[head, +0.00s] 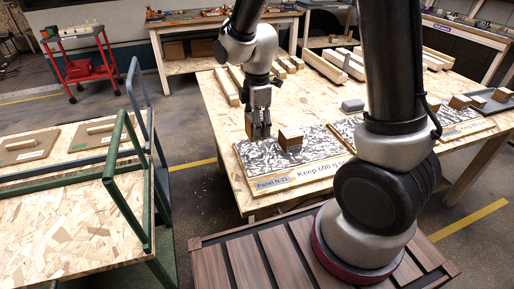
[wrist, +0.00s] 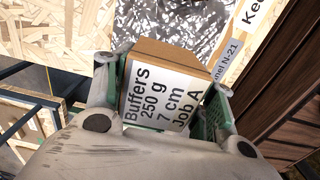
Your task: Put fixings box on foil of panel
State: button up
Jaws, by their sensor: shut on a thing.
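My gripper (head: 262,122) is shut on a small cardboard box (wrist: 160,90), its fingers on two opposite sides in the wrist view. The box's white label reads "Buffers 250 g 7 cm Job A"; the word fixings does not show on it. In the head view this box (head: 249,127) is partly hidden by the fingers, at the back left part of panel N-21. The panel's crinkled silver foil (head: 313,152) also shows beyond the box in the wrist view (wrist: 180,22). I cannot tell whether the held box touches the foil. Another cardboard box (head: 290,139) stands on the foil, its label unreadable.
The panel's front edge (head: 275,184) carries the label "Panel N-21" and writing beginning "Keep 600 g", partly behind my arm. More foil panels with boxes (head: 460,102) lie to the right. A grey block (head: 352,105) and wooden strips (head: 325,66) lie behind. A green-framed cart (head: 125,185) stands left.

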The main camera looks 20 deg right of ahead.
notch_tip(320, 180, down, 7)
jog(key=shift+f, duration=0.1)
dwell(0.4)
jog(key=o, duration=1.2)
jog(key=shift+f, duration=0.15)
